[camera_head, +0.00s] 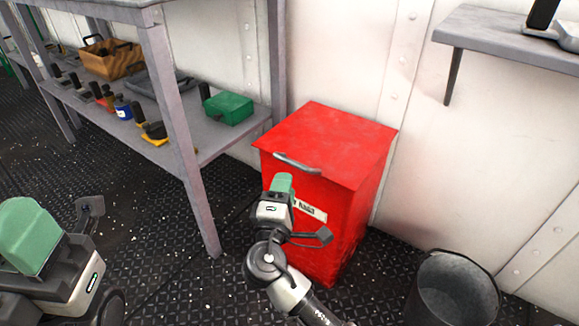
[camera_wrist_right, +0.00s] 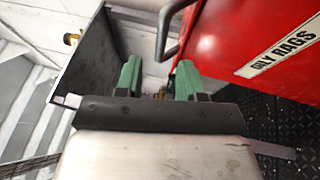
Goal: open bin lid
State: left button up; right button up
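The red bin (camera_head: 343,215) stands against the white wall, its red lid (camera_head: 333,143) lying shut on top. A grey bar handle (camera_head: 297,163) is on the lid's front edge; it also shows in the right wrist view (camera_wrist_right: 165,32). The bin's label in that view reads "OILY RAGS" (camera_wrist_right: 281,45). My right gripper (camera_head: 281,182) is just in front of and below the handle. Its green fingers stand apart and empty in the wrist view (camera_wrist_right: 159,80), with the handle beyond the tips. My left gripper (camera_head: 32,232) is at lower left, away from the bin; its finger gap is hidden.
A grey metal shelf unit (camera_head: 205,205) stands left of the bin, holding a green box (camera_head: 229,107), a wooden tool crate (camera_head: 108,58) and several tools. A dark bucket (camera_head: 452,290) stands on the floor at right. A wall shelf (camera_head: 500,38) hangs upper right.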

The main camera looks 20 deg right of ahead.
aim_at(291, 160)
jog(key=b+x, duration=0.1)
jog(key=x, duration=0.6)
jog(key=shift+w+d+b, duration=0.1)
jog(key=shift+w+b, duration=0.1)
jog(key=shift+b, duration=0.2)
jog(key=shift+f, duration=0.1)
grip_shut()
